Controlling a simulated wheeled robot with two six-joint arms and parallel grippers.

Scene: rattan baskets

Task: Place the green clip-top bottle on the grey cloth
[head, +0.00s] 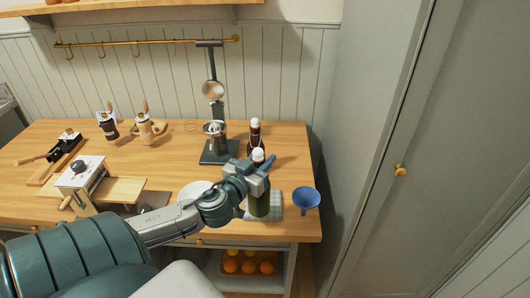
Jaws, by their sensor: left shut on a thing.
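The green clip-top bottle (259,206) is upright in the head view, its white top showing above my left gripper (260,170). The gripper is shut on the bottle's upper part and hides some of it. The grey cloth (276,197) lies near the front right of the wooden worktop, with a checked pattern. The bottle is in front of or over the cloth's left part; I cannot tell whether its base touches it. My right gripper is not in view.
A dark bottle (255,134) stands behind the green one, beside a metal stand (219,151). A white plate (194,190) is partly behind my left arm. A tall cabinet (385,150) bounds the right side.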

